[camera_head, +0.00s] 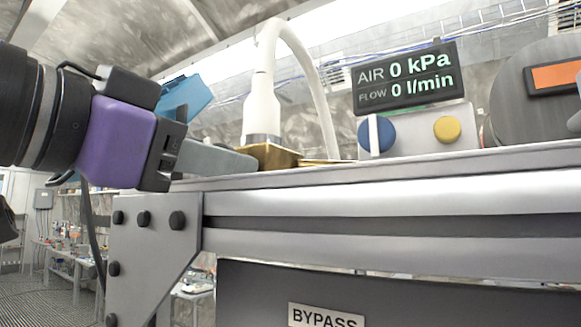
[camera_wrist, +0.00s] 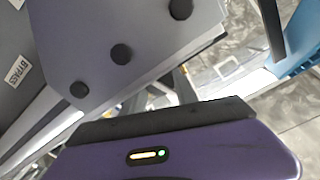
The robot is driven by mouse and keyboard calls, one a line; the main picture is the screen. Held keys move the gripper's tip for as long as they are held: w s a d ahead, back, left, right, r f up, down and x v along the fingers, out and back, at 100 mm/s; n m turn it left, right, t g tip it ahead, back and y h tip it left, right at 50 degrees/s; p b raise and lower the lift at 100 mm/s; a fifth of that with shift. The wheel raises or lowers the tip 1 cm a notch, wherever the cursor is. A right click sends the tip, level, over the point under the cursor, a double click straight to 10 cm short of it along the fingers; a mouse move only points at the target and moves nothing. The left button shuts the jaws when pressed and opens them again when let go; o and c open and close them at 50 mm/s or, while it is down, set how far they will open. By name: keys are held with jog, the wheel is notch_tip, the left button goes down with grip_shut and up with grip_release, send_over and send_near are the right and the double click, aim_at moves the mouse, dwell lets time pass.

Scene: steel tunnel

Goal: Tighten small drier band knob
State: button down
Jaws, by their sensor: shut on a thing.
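My gripper (camera_head: 250,161), purple with a grey finger, reaches in from the left in the head view, just above the bench edge. Its visible finger ends against the left side of a brass-coloured band or base (camera_head: 278,155). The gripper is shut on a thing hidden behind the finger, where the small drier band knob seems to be. A white fitting (camera_head: 261,105) with a grey collar and a curved hose stands upright behind the brass part. In the wrist view only the purple gripper body shows; the fingertips and the held part are out of sight.
A metal bench rail (camera_head: 400,205) runs under the gripper, with a bolted corner plate (camera_head: 152,235). A display reading 0 kPa and 0 l/min (camera_head: 405,78) stands right, above a blue knob (camera_head: 377,134) and a yellow knob (camera_head: 447,129). A blue panel (camera_head: 187,97) is behind the gripper.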

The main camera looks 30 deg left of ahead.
jog(key=shift+m, duration=0.5)
jog(key=c, duration=0.9)
grip_release()
jog(key=shift+c, duration=0.2)
